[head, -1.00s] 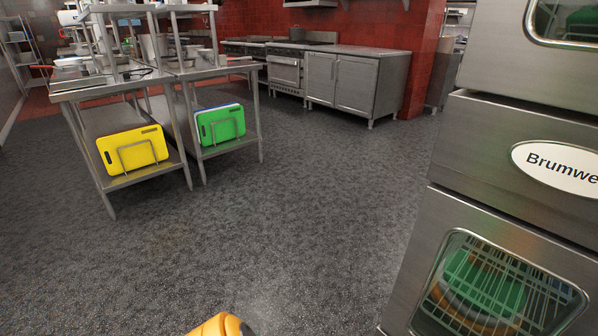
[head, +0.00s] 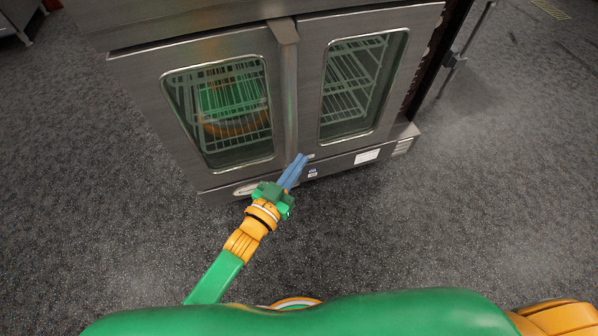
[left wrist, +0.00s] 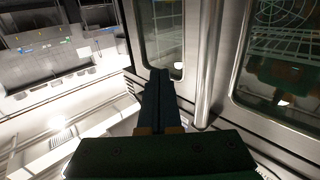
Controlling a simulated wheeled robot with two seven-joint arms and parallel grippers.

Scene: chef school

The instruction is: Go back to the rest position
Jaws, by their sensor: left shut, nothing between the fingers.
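My left gripper (head: 296,170) reaches forward over the floor in the head view, its blue fingers shut together and empty. In that view the fingertips overlap the lower front of the steel oven (head: 225,170). I cannot tell whether they touch it. In the left wrist view my left gripper (left wrist: 160,85) points at the oven (left wrist: 207,50), near the vertical bar between its glass doors. My right gripper is not in view; only an orange and green part of my body shows at the lower right.
The oven's two glass doors (head: 365,85) are shut, with wire racks inside. A dark upright post (head: 465,45) stands right of the oven. Open grey floor (head: 480,210) lies to the right, and more (head: 100,200) lies to the left.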

